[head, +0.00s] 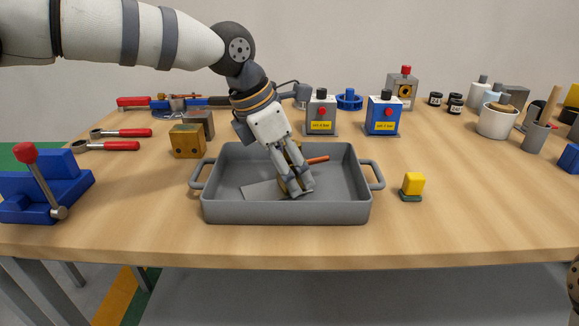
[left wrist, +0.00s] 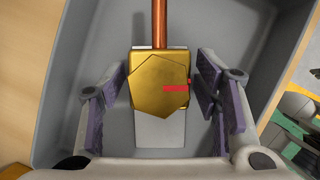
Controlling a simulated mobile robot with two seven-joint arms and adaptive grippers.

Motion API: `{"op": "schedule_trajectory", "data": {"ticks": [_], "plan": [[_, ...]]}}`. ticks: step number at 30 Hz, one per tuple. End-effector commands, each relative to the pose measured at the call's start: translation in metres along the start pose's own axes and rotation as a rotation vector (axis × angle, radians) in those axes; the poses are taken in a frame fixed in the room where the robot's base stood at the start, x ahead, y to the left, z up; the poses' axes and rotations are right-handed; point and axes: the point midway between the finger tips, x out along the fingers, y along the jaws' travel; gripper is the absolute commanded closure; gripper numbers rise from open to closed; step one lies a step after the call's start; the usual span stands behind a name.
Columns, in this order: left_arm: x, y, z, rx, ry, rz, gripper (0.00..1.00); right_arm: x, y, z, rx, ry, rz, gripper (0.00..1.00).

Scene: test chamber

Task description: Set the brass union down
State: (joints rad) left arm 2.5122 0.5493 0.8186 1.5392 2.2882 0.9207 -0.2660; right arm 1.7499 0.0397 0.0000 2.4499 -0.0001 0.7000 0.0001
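The brass union (left wrist: 160,82) is a gold hexagonal body with a red mark and a copper pipe (left wrist: 160,24) out of one end. It is inside the grey tray (head: 285,213), over a light grey plate (left wrist: 160,132); whether it rests fully on the plate is hard to tell. In the head view the union (head: 283,186) is mostly hidden behind my left gripper (head: 297,190), which points down into the tray. In the left wrist view the purple finger pads stand on both sides of the union, with narrow gaps.
A yellow-topped block (head: 413,184) stands right of the tray. A brass block (head: 187,141) is behind the tray's left. A blue vise (head: 45,188) is at far left. Blue and grey button boxes (head: 383,115) stand behind. The table front is clear.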

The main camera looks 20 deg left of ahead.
Motion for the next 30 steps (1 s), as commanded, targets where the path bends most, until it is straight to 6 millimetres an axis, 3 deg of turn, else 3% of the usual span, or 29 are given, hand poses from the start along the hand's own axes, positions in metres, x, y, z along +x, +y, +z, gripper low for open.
{"op": "schedule_trajectory", "data": {"ticks": [7, 15, 19, 24, 30], "plan": [[-0.01, 0.001, 0.002, 0.0, -0.003, 0.002, 0.44, -0.001, 0.0, 0.0, 0.0, 0.002, 0.0, 0.68], [-0.084, 0.0, 0.003, 0.0, -0.006, 0.004, 0.44, -0.009, 0.0, -0.006, 0.0, 0.028, -0.001, 0.68], [-0.11, 0.001, 0.002, -0.001, -0.004, 0.003, 0.44, -0.011, 0.0, -0.007, 0.0, 0.034, -0.001, 0.68], [-0.123, 0.0, 0.001, -0.001, 0.0, 0.0, 0.44, -0.012, 0.0, -0.007, 0.0, 0.037, -0.001, 0.68], [-0.123, 0.0, 0.001, -0.001, 0.001, -0.002, 0.44, -0.012, 0.0, -0.007, 0.0, 0.035, -0.001, 0.68]]}}
